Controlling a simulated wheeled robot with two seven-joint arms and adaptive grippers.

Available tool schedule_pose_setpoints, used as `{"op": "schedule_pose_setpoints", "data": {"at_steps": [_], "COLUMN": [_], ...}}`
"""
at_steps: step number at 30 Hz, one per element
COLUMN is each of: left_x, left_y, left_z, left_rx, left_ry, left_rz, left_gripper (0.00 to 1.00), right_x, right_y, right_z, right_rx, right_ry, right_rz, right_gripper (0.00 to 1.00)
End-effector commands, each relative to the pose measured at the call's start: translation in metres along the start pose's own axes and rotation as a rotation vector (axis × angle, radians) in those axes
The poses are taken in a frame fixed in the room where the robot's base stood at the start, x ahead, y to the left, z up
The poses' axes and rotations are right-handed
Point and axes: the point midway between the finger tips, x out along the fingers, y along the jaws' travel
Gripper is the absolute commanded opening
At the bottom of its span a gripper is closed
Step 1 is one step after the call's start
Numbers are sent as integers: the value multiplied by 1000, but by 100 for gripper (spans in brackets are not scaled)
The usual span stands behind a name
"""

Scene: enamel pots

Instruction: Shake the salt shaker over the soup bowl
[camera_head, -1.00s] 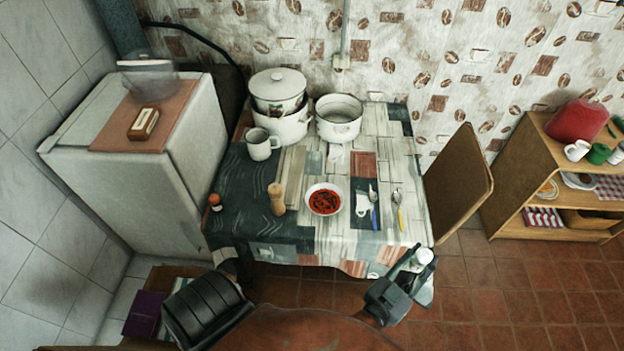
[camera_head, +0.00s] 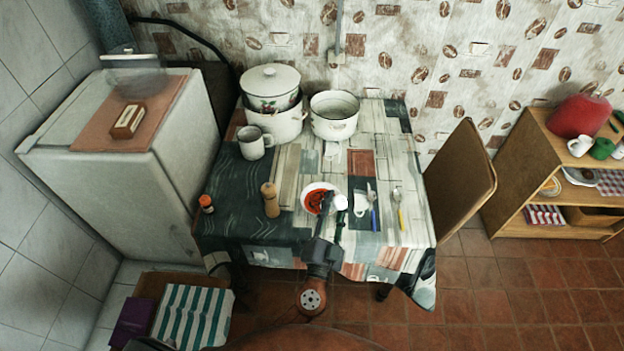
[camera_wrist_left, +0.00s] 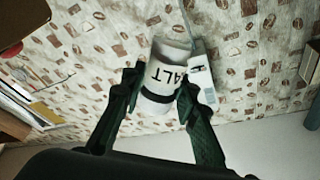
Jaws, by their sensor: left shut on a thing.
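The soup bowl (camera_head: 322,186) is white with red soup and stands near the table's front edge, partly covered by my left gripper. My left gripper (camera_head: 333,203) comes up from the bottom of the head view. Its fingers are shut on the white salt shaker (camera_head: 341,202), which shows over the bowl's right edge. The left wrist view shows the salt shaker (camera_wrist_left: 163,78) between the fingers of the left gripper (camera_wrist_left: 158,97), with a dark band and part of the word SALT upside down in the picture. I cannot tell the shaker's tilt or height. My right gripper is out of view.
A mug (camera_head: 253,143), stacked pots (camera_head: 272,118) and an open pot (camera_head: 334,116) stand behind.

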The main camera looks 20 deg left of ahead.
Motion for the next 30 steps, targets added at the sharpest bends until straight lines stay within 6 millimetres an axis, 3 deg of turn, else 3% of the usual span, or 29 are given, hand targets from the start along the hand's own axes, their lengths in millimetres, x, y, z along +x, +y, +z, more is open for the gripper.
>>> {"op": "schedule_pose_setpoints", "data": {"at_steps": [6,15,24,30], "left_x": [32,68,111,118], "left_y": [-1,-2,-5,-6], "left_z": [35,76,135,145], "left_rx": [665,1265,1604,1646], "left_ry": [141,178,98,82], "left_rz": [-76,-78,-42,-38], "left_gripper": [0,0,0,0], "right_x": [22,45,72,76], "right_y": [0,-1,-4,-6], "right_z": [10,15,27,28], "right_rx": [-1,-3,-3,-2], "right_ry": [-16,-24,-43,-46], "right_rz": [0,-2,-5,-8], "right_gripper": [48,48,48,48]}}
